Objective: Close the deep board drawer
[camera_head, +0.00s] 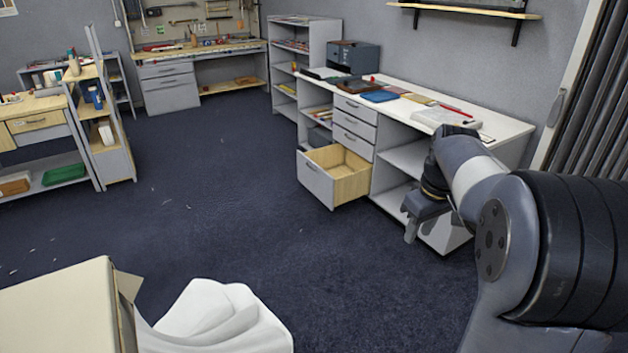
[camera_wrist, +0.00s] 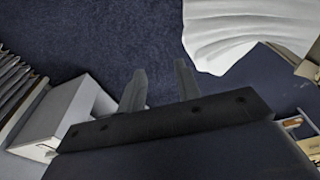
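The deep drawer (camera_head: 334,176) is the lowest in the drawer column of the long white-topped cabinet. It is pulled well out, with a pale wood inside that looks empty and a grey front facing left. My gripper (camera_head: 411,238) is to the right of the drawer, in front of the cabinet's open shelves, apart from the drawer and pointing down. In the wrist view my gripper (camera_wrist: 160,85) has its two fingers spread apart with only dark floor between them. The drawer cannot be made out for sure in the wrist view.
The shallower drawers (camera_head: 355,125) above are shut. The cabinet top (camera_head: 490,118) bears boards, papers and a dark box. Dark blue floor (camera_head: 220,200) is free in front of the drawer. A white cloth (camera_head: 215,318) and a pale box-like thing (camera_head: 60,310) are near at lower left.

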